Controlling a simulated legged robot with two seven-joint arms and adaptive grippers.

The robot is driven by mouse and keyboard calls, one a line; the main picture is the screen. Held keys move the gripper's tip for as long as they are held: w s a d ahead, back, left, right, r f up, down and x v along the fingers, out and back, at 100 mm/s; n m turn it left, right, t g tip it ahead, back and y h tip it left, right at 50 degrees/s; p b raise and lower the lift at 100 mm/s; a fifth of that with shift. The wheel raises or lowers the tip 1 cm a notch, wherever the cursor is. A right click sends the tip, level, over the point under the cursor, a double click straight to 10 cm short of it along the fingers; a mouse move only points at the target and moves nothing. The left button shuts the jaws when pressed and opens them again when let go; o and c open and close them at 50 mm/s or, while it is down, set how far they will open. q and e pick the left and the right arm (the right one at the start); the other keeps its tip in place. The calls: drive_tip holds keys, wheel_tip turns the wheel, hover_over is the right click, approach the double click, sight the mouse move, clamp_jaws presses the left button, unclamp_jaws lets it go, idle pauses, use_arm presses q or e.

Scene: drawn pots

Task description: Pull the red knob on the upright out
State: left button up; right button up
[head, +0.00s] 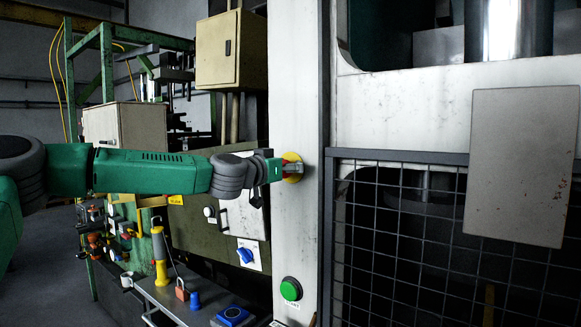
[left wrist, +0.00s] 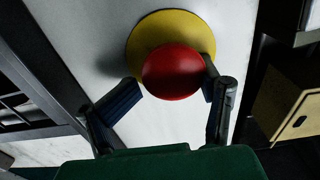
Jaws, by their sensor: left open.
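The red knob (left wrist: 172,72) is round and sits on a yellow disc (left wrist: 190,22) on the pale upright (head: 297,235). In the head view the yellow disc (head: 294,179) shows on the upright, and the knob is mostly hidden by my left gripper (head: 284,166). My arm comes in from the left, with the gripper at the knob. In the left wrist view my left gripper (left wrist: 171,90) is open, one finger on each side of the knob's near part. A gap shows at the left finger; I cannot tell whether the right finger touches the knob. My right gripper is not in view.
A green button (head: 291,289) is lower on the upright. A mesh guard (head: 400,230) with a grey panel (head: 522,165) stands to the right. Below my arm are a blue switch (head: 245,255) and a shelf (head: 185,312) holding a padlock (head: 181,290) and other small things.

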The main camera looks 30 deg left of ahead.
use_arm(q)
drive_tip(key=shift+s+a, duration=0.4)
drive_tip(key=shift+a, duration=0.4)
clamp_jaws()
drive_tip(key=shift+a+f, duration=0.15)
drive_tip(key=shift+a, duration=0.1)
drive_tip(key=shift+s+d, duration=0.2)
drive_tip(key=shift+d, duration=0.15)
drive_tip(key=shift+s, duration=0.2)
drive_tip(key=shift+s+a+f, duration=0.15)
drive_tip(key=shift+s+f, duration=0.05)
drive_tip(key=shift+s, duration=0.1)
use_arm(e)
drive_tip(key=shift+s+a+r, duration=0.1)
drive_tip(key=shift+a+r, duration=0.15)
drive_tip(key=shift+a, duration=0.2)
use_arm(q)
unclamp_jaws()
drive_tip(key=shift+a, duration=0.1)
drive_tip(key=shift+s+r, duration=0.1)
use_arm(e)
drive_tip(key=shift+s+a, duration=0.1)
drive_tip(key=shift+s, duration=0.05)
